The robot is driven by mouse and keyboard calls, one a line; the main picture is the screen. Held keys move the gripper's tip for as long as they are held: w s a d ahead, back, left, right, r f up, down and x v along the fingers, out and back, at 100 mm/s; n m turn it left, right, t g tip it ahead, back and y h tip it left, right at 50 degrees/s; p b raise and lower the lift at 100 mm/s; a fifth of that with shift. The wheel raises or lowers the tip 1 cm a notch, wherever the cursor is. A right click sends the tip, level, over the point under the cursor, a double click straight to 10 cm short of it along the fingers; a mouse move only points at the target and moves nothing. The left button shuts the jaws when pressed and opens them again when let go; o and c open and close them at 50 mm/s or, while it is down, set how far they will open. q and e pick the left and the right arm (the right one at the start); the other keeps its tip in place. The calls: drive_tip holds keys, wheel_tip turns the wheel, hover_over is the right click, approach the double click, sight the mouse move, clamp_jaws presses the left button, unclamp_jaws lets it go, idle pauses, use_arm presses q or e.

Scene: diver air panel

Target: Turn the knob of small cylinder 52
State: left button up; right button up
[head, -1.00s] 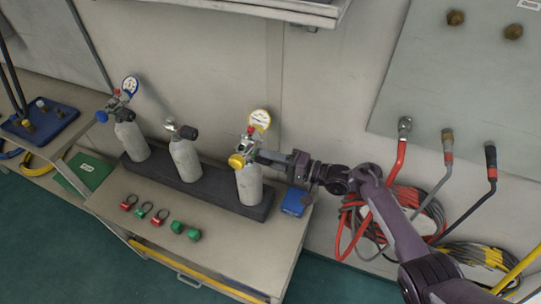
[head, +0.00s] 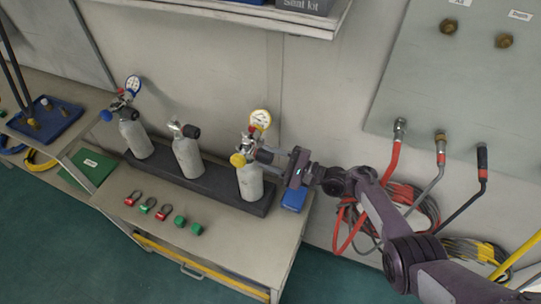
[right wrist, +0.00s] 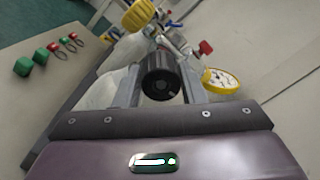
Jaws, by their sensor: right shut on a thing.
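Three small grey-white cylinders stand upright in a dark holder block (head: 210,182). Their numbers cannot be read, so I cannot tell which is 52. The right cylinder (head: 250,183) carries a yellow knob (head: 238,160) and a yellow-rimmed gauge (head: 260,119). My right gripper (head: 265,155) reaches its valve from the right. In the right wrist view the fingers are shut on a round black knob (right wrist: 161,82), seen end-on between them. The middle cylinder (head: 187,157) has a black knob; the left one (head: 135,138) has a blue knob and gauge. My left gripper is not in view.
Several red and green caps (head: 163,211) lie on the bench front. A blue box (head: 293,199) sits right of the holder. A shelf (head: 240,18) overhangs behind. Hoses (head: 392,160) hang from the right wall panel.

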drive_tip(key=shift+m, duration=0.5)
drive_tip(key=o, duration=1)
drive_tip(key=v, duration=0.7)
drive_tip(key=shift+s+d, duration=0.2)
drive_tip(key=shift+d, duration=0.15)
drive_tip(key=shift+f, duration=0.15)
